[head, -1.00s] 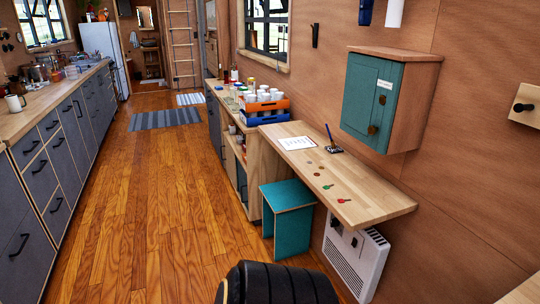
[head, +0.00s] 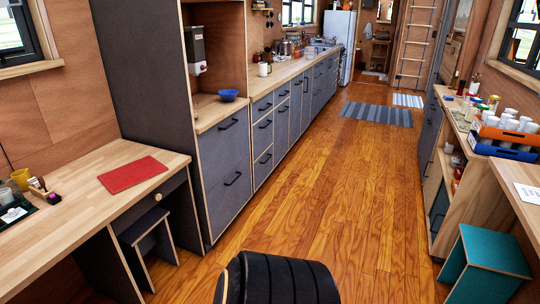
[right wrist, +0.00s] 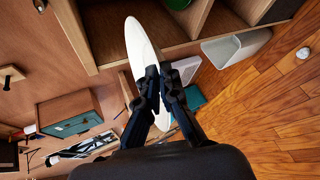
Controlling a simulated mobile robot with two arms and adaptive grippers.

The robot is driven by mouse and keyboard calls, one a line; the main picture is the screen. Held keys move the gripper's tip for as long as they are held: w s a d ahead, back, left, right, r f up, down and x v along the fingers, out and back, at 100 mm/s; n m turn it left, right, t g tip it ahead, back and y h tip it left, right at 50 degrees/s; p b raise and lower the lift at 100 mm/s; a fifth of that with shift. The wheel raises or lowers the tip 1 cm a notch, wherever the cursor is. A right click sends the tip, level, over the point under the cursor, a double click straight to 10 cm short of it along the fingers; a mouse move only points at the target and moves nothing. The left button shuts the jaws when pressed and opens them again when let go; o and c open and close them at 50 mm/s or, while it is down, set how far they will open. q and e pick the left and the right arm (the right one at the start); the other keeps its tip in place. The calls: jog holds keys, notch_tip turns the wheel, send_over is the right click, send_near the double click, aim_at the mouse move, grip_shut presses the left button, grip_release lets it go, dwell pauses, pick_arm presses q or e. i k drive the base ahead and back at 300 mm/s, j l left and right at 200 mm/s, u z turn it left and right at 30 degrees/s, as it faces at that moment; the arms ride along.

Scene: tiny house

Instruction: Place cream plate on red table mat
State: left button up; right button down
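The red table mat (head: 133,174) lies flat on the light wooden desk at the left of the head view, and nothing is on it. The cream plate (right wrist: 139,40) shows nearly edge-on in the right wrist view, as a long pale oval. My right gripper (right wrist: 160,82) is shut on the plate, with its dark fingers against the plate's two faces. The plate and right gripper are out of the head view. My left gripper is in neither current view.
The desk (head: 75,222) also holds a dark tray (head: 14,217) with cups at its left end. A dark stool (head: 146,238) stands beneath it. A blue bowl (head: 228,95) sits on the counter beyond. A teal stool (head: 487,262) stands at right.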

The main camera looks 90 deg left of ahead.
aim_at(132, 173)
jog(key=u, duration=1.95)
jog(key=i+j+u, duration=0.15)
jog(key=u, duration=1.7)
jog(key=i+l, duration=0.5)
jog(key=i, duration=0.2)
jog(key=i+l+u, duration=0.1)
jog(key=i+l, duration=0.45)
jog(key=i, duration=0.15)
jog(key=i+l, duration=0.55)
jog(key=i, duration=0.15)
jog(key=i+j, duration=0.15)
jog(key=j, duration=0.15)
jog(key=i+j, duration=0.1)
jog(key=j, duration=0.25)
